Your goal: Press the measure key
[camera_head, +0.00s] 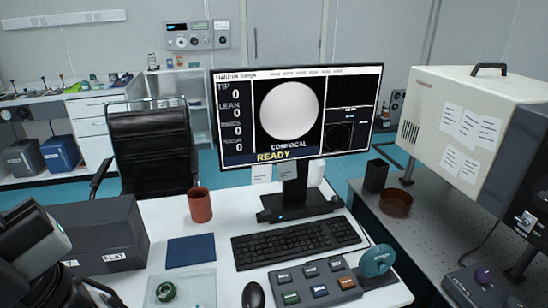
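A grey key box (315,284) lies on the white desk at the front, below the keyboard. It has two rows of keys. The back row keys are dark. The labels are too small to read, so I cannot tell which is the measure key. The monitor (297,110) shows a pale disc and the words CONFOCAL and READY. Part of my dark arm shows at the lower left, apart from the key box. My gripper's fingertips are not seen.
A teal tape dispenser (378,262) stands right beside the key box. A mouse (253,295) lies to its left and the keyboard (296,242) behind it. A dark FLAT box (102,232), a red-brown cup (200,205) and a blue notebook (191,250) are further left.

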